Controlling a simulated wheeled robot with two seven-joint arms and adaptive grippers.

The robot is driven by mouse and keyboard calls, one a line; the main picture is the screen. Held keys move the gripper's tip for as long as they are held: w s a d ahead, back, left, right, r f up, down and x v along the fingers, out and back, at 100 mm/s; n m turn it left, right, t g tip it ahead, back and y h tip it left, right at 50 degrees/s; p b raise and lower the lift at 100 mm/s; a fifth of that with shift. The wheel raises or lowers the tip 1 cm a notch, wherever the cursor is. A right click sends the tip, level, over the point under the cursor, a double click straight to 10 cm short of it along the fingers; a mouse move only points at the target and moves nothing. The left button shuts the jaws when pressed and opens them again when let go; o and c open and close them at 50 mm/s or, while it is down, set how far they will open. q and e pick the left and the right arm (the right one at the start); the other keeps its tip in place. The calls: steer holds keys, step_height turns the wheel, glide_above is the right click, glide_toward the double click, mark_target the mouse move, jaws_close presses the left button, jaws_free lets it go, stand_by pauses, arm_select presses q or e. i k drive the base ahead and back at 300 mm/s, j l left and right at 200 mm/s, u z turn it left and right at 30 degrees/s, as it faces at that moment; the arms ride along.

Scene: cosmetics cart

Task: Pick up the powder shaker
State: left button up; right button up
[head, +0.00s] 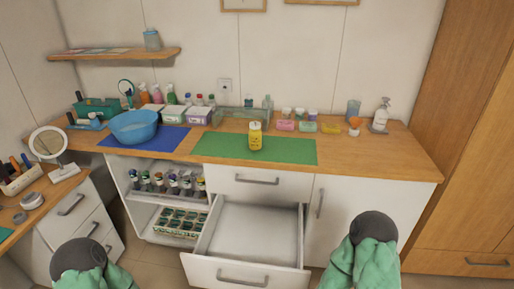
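A small yellow container with a pale top (255,137), which looks like the powder shaker, stands upright on the green mat (292,153) on the counter. Nothing touches it. Parts of my two arms, with dark round ends and green covering, show at the bottom left and bottom right. Neither gripper can be seen.
An open, empty drawer (249,232) juts out below the counter. A blue basin (134,126) stands on the blue mat (172,139). Boxes and bottles line the back, with a pump bottle (381,115) at right. A round mirror (47,143) stands at left. The green mat is otherwise clear.

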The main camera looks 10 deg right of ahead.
mark_target(255, 136)
steer(key=k+u, duration=0.2)
steer(key=u, duration=1.15)
steer(key=l+u, duration=0.1)
steer(key=l, duration=0.3)
steer(key=k+l, duration=0.15)
steer(key=l, duration=0.2)
steer(key=k+l+u, duration=0.15)
steer(key=l, duration=0.25)
steer(key=l+u, duration=0.1)
steer(key=l, duration=0.3)
steer(key=k+l, duration=0.15)
steer(key=l, duration=0.2)
steer(key=k+l+u, duration=0.15)
steer(key=l, duration=0.2)
steer(key=k+l+u, duration=0.1)
steer(key=l, duration=0.3)
